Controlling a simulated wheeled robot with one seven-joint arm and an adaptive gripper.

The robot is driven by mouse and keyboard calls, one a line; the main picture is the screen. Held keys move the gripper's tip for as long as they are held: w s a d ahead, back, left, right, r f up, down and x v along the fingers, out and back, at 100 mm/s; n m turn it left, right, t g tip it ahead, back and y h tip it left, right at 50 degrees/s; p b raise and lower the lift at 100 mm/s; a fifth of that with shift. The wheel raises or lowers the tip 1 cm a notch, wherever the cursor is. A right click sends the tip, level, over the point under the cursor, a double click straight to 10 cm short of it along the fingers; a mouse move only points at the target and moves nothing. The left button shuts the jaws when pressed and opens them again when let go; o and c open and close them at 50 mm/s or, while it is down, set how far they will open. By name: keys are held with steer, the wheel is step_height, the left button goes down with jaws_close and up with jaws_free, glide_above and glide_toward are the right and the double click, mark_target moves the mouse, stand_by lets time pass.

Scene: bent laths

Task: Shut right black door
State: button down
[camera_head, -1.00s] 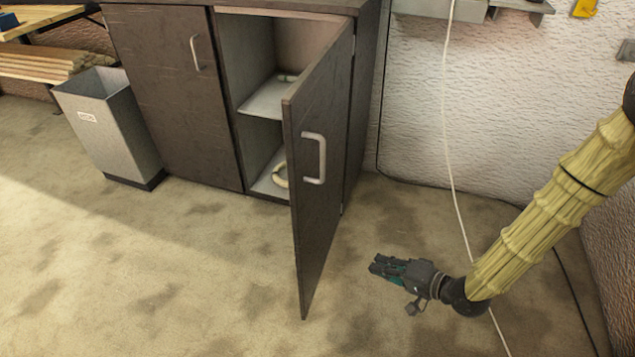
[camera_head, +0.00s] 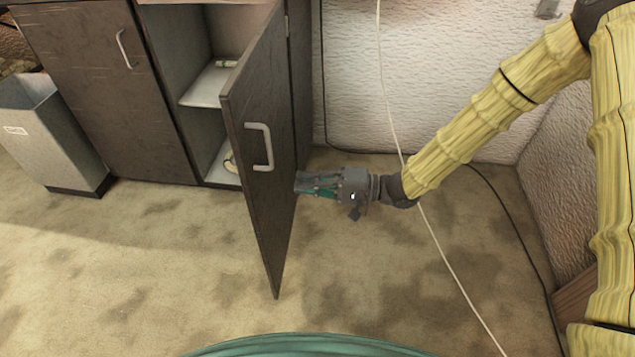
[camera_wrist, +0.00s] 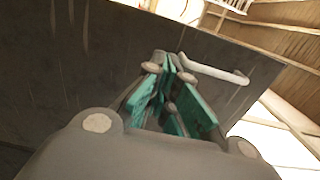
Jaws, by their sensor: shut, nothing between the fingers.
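The right black door (camera_head: 262,160) of the dark cabinet stands wide open, swung out towards me, with a pale handle (camera_head: 260,147) on its outer face. My gripper (camera_head: 299,183) is shut and empty. It is at the outer face of the door, to the right of the handle, with its tips very near the panel; I cannot tell whether they touch. In the wrist view the dark door panel (camera_wrist: 60,60) fills much of the picture, and the handle (camera_wrist: 213,69) shows just beyond the fingertips (camera_wrist: 172,75).
The left cabinet door (camera_head: 105,90) is shut. Shelves (camera_head: 208,86) show inside the open side. A grey bin (camera_head: 50,135) stands at the left. A white cable (camera_head: 440,250) hangs down the wall and across the floor at the right. The floor before the cabinet is clear.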

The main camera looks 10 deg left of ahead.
mark_target(257, 179)
steer(key=a, duration=0.9)
steer(key=shift+b, duration=0.35)
